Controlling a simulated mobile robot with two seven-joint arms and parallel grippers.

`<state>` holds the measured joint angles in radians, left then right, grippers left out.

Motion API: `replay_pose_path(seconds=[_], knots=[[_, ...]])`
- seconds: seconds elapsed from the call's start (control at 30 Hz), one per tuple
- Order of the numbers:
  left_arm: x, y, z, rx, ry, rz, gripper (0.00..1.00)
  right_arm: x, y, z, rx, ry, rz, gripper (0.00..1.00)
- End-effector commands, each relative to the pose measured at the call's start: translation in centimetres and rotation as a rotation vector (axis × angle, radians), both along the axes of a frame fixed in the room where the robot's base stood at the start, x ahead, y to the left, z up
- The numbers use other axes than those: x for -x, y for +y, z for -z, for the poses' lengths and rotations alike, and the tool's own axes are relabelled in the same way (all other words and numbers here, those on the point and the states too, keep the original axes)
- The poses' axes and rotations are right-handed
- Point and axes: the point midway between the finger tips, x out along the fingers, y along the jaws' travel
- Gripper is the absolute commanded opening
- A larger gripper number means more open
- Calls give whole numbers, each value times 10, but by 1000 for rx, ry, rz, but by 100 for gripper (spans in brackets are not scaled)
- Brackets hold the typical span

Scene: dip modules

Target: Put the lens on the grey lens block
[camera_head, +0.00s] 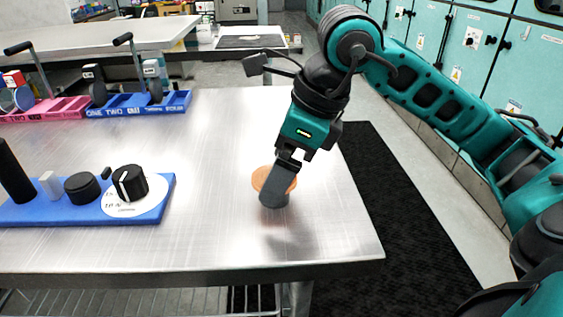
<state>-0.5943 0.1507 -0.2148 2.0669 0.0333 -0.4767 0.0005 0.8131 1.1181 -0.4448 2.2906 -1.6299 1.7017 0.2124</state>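An orange round disc (259,180), which looks like the lens, is near the right end of the metal table. My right gripper (281,181) points down over the disc. I cannot tell whether the fingers are closed on the disc, or whether the disc rests on the block. My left gripper is not in view.
A blue board (160,205) with black knobs and a white dial lies on the left of the table (215,235). Blue (140,105) and pink (50,109) trays with parts stand along the back left. The table's middle is clear. Its front and right edges are near the gripper.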

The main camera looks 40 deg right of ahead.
Motion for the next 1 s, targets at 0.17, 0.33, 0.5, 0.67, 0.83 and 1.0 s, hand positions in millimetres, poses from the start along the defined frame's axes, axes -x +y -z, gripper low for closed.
replay_pose_path(seconds=[0.17, 0.33, 0.5, 0.67, 0.83, 1.0], knots=[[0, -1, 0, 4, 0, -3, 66, 0, 0, 0, 0, 0, 0, 98], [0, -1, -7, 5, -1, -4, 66, 0, 0, -7, 0, 0, 0, 98], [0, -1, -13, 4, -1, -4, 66, 8, -9, -36, 1, -5, 3, 98], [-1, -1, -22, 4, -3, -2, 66, 18, -18, -70, 0, -5, 2, 98], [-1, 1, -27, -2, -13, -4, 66, 27, -26, -98, 0, -3, 3, 98], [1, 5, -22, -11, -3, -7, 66, 32, -31, -112, 0, -1, 1, 98]])
